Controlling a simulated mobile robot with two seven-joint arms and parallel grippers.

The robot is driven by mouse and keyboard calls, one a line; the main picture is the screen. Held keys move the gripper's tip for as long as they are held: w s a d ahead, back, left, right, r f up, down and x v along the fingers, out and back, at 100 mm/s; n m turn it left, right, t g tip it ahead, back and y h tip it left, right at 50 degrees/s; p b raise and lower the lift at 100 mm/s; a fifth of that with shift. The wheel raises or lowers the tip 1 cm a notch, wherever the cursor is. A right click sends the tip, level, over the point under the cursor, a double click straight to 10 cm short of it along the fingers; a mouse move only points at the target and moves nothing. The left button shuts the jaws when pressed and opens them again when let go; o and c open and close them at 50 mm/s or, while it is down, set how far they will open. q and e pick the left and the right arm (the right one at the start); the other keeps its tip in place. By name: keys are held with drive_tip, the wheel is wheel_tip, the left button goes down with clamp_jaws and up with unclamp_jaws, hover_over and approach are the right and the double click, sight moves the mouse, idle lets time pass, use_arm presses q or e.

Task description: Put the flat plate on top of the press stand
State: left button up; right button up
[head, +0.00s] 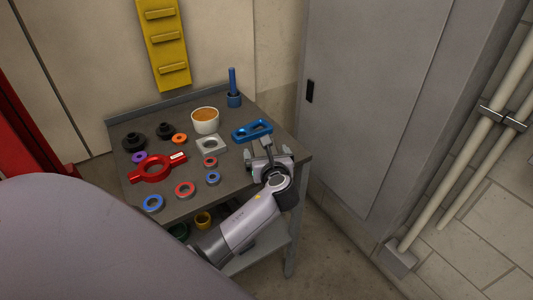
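A grey square plate (210,144) with a round hole lies flat on the workbench. A blue flat piece with openings (251,130) lies to its right; I cannot tell which of the two is the flat plate. A blue upright post on a round base (234,90) stands at the back right corner. I cannot tell which thing is the press stand. My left gripper (268,146) is over the bench's right side, just in front of the blue piece. Its fingertips are small and partly hidden, so its opening and any contact are unclear. My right gripper is out of view.
The bench (228,181) also holds a white cup with orange contents (205,120), a red ring with handles (154,169), black parts (134,142) and several coloured rings. A grey cabinet (365,90) stands to the right. A yellow rack (163,42) hangs behind.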

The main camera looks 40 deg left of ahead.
use_arm(q)
drive_tip(key=shift+r, duration=0.1)
drive_tip(key=v, duration=1.2)
drive_tip(key=s+d+f+n+h, duration=0.2)
drive_tip(key=s+f+n+h, duration=0.15)
drive_tip(key=f, duration=0.25)
drive_tip(key=s+d+f+n+h, duration=0.2)
drive_tip(key=s+f+n+h, duration=0.15)
drive_tip(key=f+n, duration=0.2)
drive_tip(key=s+d+f+n+h, duration=0.2)
drive_tip(key=s+f+n+h, duration=0.2)
drive_tip(key=s+n, duration=0.6)
drive_tip(key=shift+d+f+n+h+p, duration=0.35)
drive_tip(key=shift+n+h, duration=0.45)
drive_tip(key=shift+n, duration=2.1)
drive_tip(key=shift+s+a, duration=0.1)
drive_tip(key=shift+s, duration=0.05)
